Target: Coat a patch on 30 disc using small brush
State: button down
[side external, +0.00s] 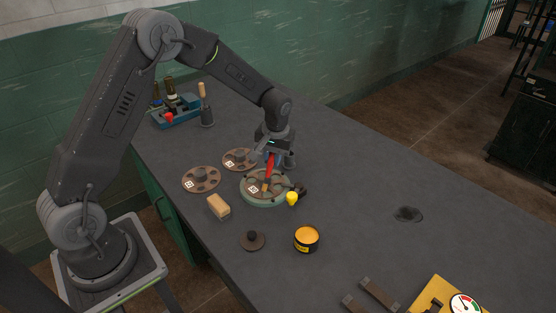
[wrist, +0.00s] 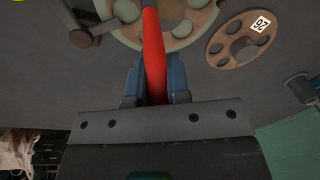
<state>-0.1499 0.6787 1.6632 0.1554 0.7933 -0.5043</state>
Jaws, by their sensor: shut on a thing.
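My gripper (side external: 272,150) is shut on the red handle of a small brush (side external: 270,165). In the wrist view the blue-grey fingers (wrist: 155,84) press the red handle (wrist: 154,50) from both sides. The brush points down over a brown holed disc (side external: 277,179) on a round pale green fixture (side external: 262,202). I cannot tell whether the bristles touch the disc; they are out of the wrist view. The disc's white label is too small to read. Two more discs lie beyond it, one at left (side external: 203,185) and one behind (side external: 240,155). A wrist-view disc (wrist: 238,42) bears a rotated label, seemingly 26.
A clamp with a yellow knob (side external: 292,198) sits at the fixture's right edge. An open tin of orange-yellow coating (side external: 306,239), a dark lid (side external: 251,240) and a tan block (side external: 218,206) stand in front. A blue caddy (side external: 178,112) is behind.

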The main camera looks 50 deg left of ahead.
notch_tip(320, 180, up, 11)
jog(key=a, duration=0.1)
jog(key=shift+r, duration=0.15)
dwell(0.3)
dwell(0.6)
jog(key=w+a+r, duration=0.2)
jog(key=a+r, duration=0.1)
jog(key=a, duration=0.2)
jog(key=shift+s+d+f, duration=0.1)
jog(key=shift+f, duration=1.1)
jog(key=shift+s+f, duration=0.1)
jog(key=shift+f, duration=1.1)
jog(key=shift+r, duration=0.1)
